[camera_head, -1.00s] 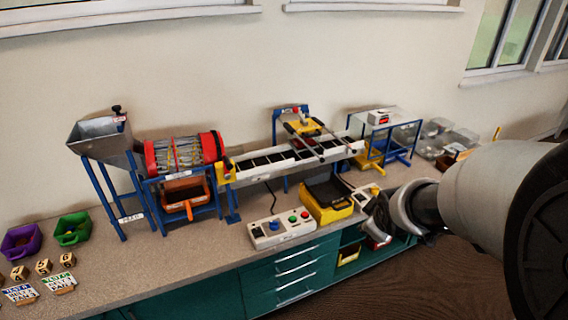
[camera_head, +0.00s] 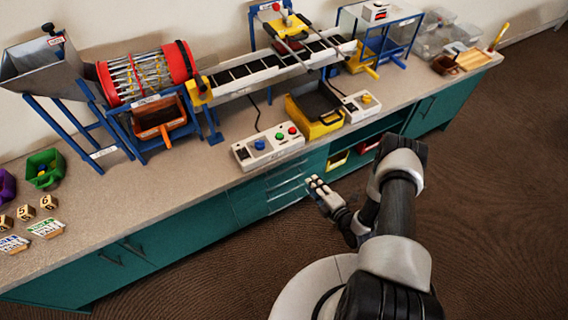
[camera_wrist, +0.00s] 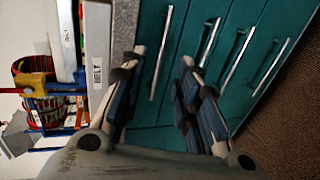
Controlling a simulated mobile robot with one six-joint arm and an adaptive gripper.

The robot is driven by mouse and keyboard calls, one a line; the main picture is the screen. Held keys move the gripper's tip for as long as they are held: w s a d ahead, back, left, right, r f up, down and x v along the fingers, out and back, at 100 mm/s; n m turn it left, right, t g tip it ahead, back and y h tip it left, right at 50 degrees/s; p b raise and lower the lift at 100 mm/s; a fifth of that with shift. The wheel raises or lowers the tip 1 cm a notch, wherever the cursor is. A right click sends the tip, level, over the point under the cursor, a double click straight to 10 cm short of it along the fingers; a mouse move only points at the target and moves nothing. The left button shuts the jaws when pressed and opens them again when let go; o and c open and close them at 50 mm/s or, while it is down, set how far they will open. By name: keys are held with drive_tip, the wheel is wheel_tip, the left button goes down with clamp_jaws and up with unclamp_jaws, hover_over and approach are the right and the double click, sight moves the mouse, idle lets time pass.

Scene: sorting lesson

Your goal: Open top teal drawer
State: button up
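The teal drawer stack (camera_head: 285,178) is under the counter, below the button box, with several horizontal silver handles. All its drawers look shut. In the wrist view the cabinet appears turned on its side, and the top teal drawer (camera_wrist: 145,75) is the one closest to the counter edge. Its silver handle (camera_wrist: 162,50) shows between my two fingers in the picture. My gripper (camera_head: 314,183) is open and empty, in front of the drawers; it also shows in the wrist view (camera_wrist: 163,58). I cannot tell how far the fingertips are from the handle.
The grey counter (camera_head: 215,170) juts above the drawers and holds a button box (camera_head: 268,147) and a yellow tray (camera_head: 313,118). An open shelf (camera_head: 352,160) with bins is right of the drawers. Teal cupboards (camera_head: 130,250) stand to the left. The brown floor (camera_head: 490,190) is clear.

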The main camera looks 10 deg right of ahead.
sight(287, 169)
drive_tip(key=s+a+f+t, duration=0.1)
drive_tip(key=s+a+f, duration=0.1)
drive_tip(key=s+a, duration=0.1)
drive_tip(key=b+x, duration=0.2)
drive_tip(key=x, duration=0.6)
drive_tip(key=b+x, duration=0.3)
drive_tip(key=x, duration=0.5)
drive_tip(key=shift+w+a+r+b, duration=0.1)
drive_tip(key=shift+w+r+b, duration=0.05)
drive_tip(key=shift+w+b, duration=0.25)
drive_tip(key=shift+c, duration=0.3)
clamp_jaws()
